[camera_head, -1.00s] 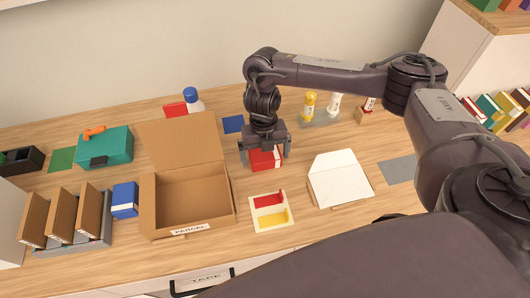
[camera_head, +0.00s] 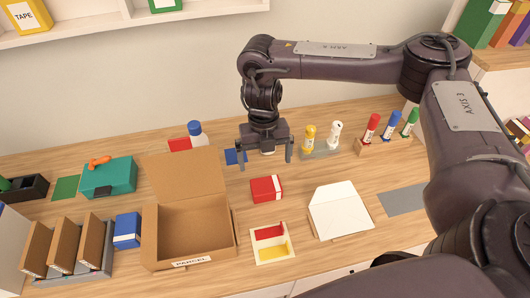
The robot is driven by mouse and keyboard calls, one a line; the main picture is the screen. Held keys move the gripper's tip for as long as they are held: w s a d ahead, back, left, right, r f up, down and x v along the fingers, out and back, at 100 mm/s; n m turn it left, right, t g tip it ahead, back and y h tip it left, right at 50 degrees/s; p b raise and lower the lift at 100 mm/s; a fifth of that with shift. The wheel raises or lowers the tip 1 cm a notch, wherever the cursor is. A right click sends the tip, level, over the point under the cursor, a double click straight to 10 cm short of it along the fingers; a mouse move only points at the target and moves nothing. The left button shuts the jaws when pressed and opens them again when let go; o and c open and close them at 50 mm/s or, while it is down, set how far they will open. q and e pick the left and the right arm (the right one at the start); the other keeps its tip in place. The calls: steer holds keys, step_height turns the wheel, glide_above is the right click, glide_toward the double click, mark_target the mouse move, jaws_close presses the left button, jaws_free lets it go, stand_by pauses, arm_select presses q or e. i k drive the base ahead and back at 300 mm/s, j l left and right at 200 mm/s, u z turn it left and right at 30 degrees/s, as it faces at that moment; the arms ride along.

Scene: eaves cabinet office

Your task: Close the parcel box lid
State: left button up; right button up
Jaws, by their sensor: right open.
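The cardboard parcel box (camera_head: 190,261) stands on the desk at the left of centre, marked PARCEL on its front. Its lid (camera_head: 185,176) stands raised at the back, leaning away from the opening. The inside that shows looks empty. My right gripper (camera_head: 266,162) is open and empty, pointing down above the desk to the right of the lid, apart from it. A red box (camera_head: 266,189) lies on the desk below and in front of the gripper, not touched by it. My left gripper is not in view.
A blue box (camera_head: 127,230) stands close to the parcel box's left side. A two-part tray (camera_head: 270,255) and a white open envelope (camera_head: 338,210) lie to the right. A teal case (camera_head: 108,178) and a blue-capped bottle (camera_head: 197,135) stand behind. Markers (camera_head: 391,125) stand at the back right.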

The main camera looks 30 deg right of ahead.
mark_target(186, 171)
steer(key=k, duration=1.5)
